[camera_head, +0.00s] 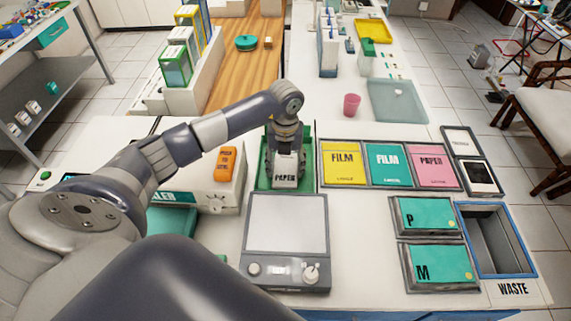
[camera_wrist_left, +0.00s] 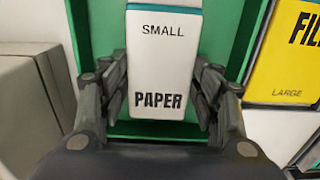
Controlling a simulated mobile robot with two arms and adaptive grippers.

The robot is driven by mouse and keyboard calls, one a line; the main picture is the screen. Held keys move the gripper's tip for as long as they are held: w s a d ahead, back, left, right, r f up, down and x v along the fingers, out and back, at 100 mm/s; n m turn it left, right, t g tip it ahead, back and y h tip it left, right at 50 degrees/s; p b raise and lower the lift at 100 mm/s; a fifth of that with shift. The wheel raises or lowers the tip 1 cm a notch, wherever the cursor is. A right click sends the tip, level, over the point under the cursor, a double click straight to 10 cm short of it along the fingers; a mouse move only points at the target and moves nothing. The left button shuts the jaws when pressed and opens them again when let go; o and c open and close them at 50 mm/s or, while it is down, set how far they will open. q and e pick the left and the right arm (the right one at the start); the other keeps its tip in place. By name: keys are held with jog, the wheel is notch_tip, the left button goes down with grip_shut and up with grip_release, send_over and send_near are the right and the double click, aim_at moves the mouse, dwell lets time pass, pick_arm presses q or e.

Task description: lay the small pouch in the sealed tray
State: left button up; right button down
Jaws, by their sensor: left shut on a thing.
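My left gripper (camera_head: 285,165) points down over the green tray (camera_head: 309,160) behind the grey scale-like device. It is shut on the small pouch (camera_head: 286,175), a white packet marked PAPER. In the left wrist view the pouch (camera_wrist_left: 160,60) reads SMALL and PAPER, has a teal band near its top, and sits between the two fingers (camera_wrist_left: 160,95). The green tray floor (camera_wrist_left: 100,25) shows on both sides of it. I cannot tell whether the pouch touches the tray floor. No label naming the sealed tray is readable. My right gripper is not in view.
Right of the green tray are the yellow film (camera_head: 343,164), teal film (camera_head: 387,164) and pink paper (camera_head: 432,164) bins. The grey device (camera_head: 286,225) stands in front. The sealer (camera_head: 205,190) with an orange block stands left. A waste bin (camera_head: 530,272) is at far right.

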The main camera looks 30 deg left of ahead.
aim_at(286, 170)
pick_arm(q)
jog(key=o, duration=1.1)
jog(key=shift+r, duration=0.15)
jog(key=shift+w+r, duration=0.1)
jog(key=shift+r, duration=0.3)
notch_tip(286, 170, up, 11)
jog(key=b, duration=0.3)
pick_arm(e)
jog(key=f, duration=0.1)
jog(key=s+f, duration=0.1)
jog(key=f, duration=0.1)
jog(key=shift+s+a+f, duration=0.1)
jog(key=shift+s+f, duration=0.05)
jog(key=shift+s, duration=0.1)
